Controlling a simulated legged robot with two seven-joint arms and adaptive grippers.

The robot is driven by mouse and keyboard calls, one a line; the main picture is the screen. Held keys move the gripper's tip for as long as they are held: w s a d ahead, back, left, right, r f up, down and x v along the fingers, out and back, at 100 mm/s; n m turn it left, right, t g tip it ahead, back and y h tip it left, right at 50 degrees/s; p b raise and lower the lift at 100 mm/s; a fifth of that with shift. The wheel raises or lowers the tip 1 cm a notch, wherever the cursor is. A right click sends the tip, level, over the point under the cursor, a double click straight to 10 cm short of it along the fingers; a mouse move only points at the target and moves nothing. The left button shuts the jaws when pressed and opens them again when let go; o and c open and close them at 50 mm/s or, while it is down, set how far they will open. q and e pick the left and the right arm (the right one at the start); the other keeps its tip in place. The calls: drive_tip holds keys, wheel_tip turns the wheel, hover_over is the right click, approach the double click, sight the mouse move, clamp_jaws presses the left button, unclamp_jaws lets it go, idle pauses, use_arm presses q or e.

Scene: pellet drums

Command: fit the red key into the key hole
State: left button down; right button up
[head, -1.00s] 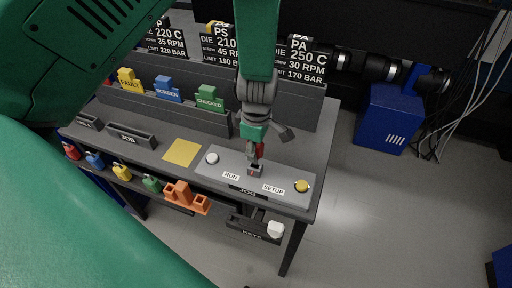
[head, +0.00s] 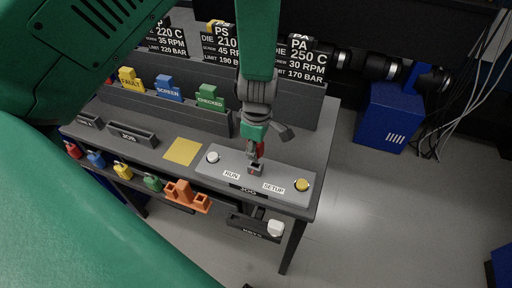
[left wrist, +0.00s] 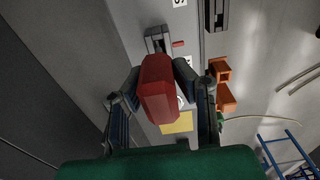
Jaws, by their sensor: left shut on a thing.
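The red key (left wrist: 158,88) is between the fingers of my left gripper (head: 257,150), which is shut on it. In the head view only a bit of the key (head: 260,148) shows beside the fingers. The key hole block (head: 255,169) is a small grey block on the grey panel, between the RUN and SETUP labels. The gripper is over this block, pointing down. In the left wrist view the block (left wrist: 155,36) shows just beyond the key's red head. My right gripper is not in view.
The grey panel (head: 215,174) bears a white button (head: 213,157) and a yellow button (head: 302,185). A yellow square (head: 182,151) lies left of it. Several coloured padlocks and an orange holder (head: 187,195) line the front edge. A rack with tags (head: 168,87) stands behind.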

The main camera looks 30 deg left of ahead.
use_arm(q)
drive_tip(key=shift+f, duration=0.15)
drive_tip(key=shift+f+b, duration=1)
drive_tip(key=shift+f, duration=0.9)
drive_tip(key=c, duration=1.2)
unclamp_jaws()
